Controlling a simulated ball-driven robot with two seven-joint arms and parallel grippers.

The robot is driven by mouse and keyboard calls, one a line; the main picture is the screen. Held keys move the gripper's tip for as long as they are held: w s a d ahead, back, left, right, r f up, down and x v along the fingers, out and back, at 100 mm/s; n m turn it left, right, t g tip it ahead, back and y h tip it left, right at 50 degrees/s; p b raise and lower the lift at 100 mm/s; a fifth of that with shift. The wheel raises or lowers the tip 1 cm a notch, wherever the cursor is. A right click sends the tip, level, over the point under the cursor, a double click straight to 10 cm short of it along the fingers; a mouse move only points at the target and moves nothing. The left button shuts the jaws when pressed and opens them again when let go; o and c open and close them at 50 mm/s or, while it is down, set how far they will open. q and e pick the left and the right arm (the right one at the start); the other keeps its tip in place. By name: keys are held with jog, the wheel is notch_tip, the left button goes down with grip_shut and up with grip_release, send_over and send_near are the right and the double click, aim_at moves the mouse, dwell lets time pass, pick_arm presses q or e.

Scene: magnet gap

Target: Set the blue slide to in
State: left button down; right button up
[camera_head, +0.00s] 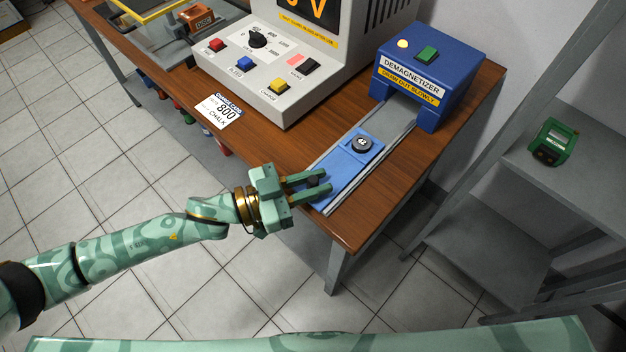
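The blue slide (346,174) lies on a grey metal rail (388,132) on the wooden table. It sits toward the near end, outside the blue demagnetizer (428,75), with bare rail between them. A dark round piece (361,144) marked with a number rests on its far part. My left gripper (326,183) is at the slide's near end, its two fingers apart and over or beside the slide. A small dark part, perhaps a knob, shows between the fingers; I cannot tell whether they touch it. My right gripper is not in view.
A grey control console (285,70) with coloured buttons and a dial stands left of the rail. A card reading 800 (219,111) lies near the table's front edge. A green device (553,142) sits on the grey shelf (590,155) at right.

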aim_at(328, 178)
pick_arm(q)
jog(key=w+d, duration=0.3)
jog(key=c, duration=1.3)
grip_release()
jog(key=shift+c, duration=0.2)
jog(key=shift+a, duration=0.25)
jog(key=p+v, duration=0.2)
jog(key=v, duration=1.4)
jog(key=shift+p, duration=0.35)
